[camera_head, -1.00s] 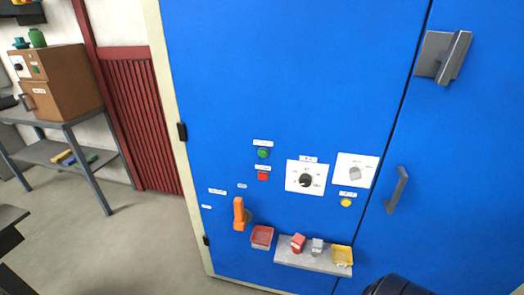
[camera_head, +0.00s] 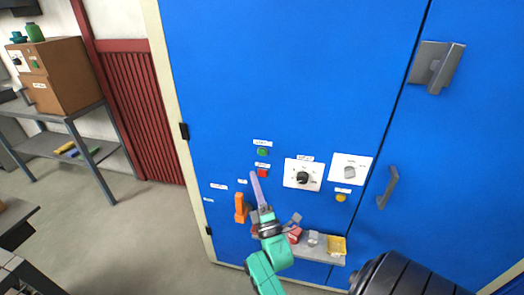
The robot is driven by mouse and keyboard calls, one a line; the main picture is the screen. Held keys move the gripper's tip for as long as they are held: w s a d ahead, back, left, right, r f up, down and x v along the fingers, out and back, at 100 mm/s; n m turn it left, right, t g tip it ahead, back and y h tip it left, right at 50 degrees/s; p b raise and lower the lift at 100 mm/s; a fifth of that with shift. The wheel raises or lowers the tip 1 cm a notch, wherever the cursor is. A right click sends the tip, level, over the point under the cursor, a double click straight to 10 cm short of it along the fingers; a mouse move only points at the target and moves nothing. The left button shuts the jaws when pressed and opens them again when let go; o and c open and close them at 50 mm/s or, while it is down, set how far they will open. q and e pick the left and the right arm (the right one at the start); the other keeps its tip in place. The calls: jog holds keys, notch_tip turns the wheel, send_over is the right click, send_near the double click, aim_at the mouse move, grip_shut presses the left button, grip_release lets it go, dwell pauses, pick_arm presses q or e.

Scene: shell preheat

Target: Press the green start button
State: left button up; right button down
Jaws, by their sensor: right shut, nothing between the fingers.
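The green start button (camera_head: 262,152) sits on the blue cabinet front, under a small white label and just above a red button (camera_head: 262,173). My right gripper (camera_head: 254,176) has come up from the bottom in front of the cabinet, its teal wrist below and its pale purple fingers pointing up. The fingers are shut with nothing between them. In the picture their tip lies just left of the red button and below the green one, which is fully visible. How far the tip is from the panel is hard to tell. My left gripper is not in view.
Right of the buttons are a black dial (camera_head: 303,177), a grey knob (camera_head: 350,172) and a yellow button (camera_head: 340,198). An orange handle (camera_head: 240,208) stands out left of my wrist. Below is a grey shelf (camera_head: 314,254) with a yellow tray (camera_head: 337,246); my wrist partly hides this area.

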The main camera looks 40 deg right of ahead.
aim_at(262, 152)
dwell(0.3)
jog(key=w+d+b, duration=0.1)
jog(key=d, duration=0.1)
jog(key=w+d+b, duration=0.2)
jog(key=d, duration=0.1)
jog(key=w+d+b, duration=0.1)
jog(key=w+d, duration=0.1)
jog(key=shift+d, duration=0.15)
dwell(1.9)
jog(key=shift+w+d+b, duration=0.3)
jog(key=shift+d+b, duration=0.05)
jog(key=shift+b, duration=0.15)
